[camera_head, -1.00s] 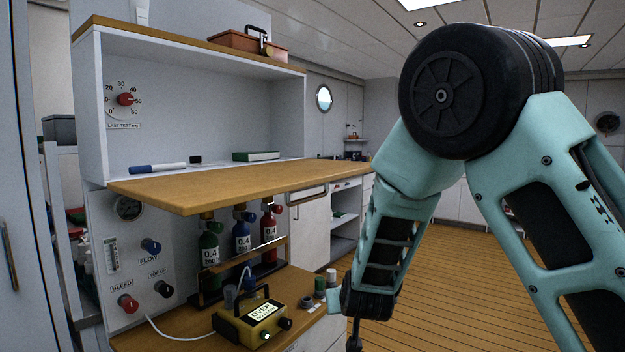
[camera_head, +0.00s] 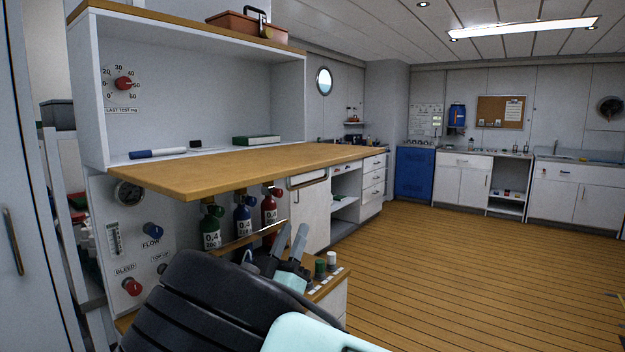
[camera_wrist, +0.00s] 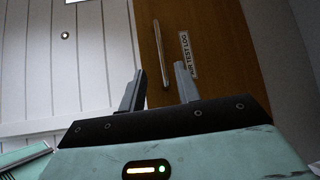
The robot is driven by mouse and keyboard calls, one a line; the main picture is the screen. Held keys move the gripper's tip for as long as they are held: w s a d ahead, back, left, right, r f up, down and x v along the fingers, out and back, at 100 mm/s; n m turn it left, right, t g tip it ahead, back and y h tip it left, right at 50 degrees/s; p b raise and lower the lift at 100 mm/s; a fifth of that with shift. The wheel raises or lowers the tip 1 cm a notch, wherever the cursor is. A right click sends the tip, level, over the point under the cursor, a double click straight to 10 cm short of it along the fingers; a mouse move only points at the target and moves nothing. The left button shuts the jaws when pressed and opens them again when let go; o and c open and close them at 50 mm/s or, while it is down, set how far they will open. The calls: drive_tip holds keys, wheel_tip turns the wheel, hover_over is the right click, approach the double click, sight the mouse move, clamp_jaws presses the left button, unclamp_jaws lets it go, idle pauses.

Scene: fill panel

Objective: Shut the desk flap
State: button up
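The desk flap (camera_head: 250,170) is a wooden board folded down level, sticking out from the white cabinet below its open compartment. I cannot tell how large the gap to the handle is.
Below stand gas bottles (camera_head: 243,222) behind a rail, with valve knobs (camera_head: 131,287) at left. Small bottles (camera_head: 331,261) stand on the lower shelf. The floor at right is clear.

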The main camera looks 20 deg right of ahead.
sight(312, 181)
drive_tip(key=p+x, duration=0.3)
drive_tip(key=x, duration=1)
drive_tip(key=shift+w+d+r, duration=0.15)
drive_tip(key=shift+d, duration=0.05)
clamp_jaws()
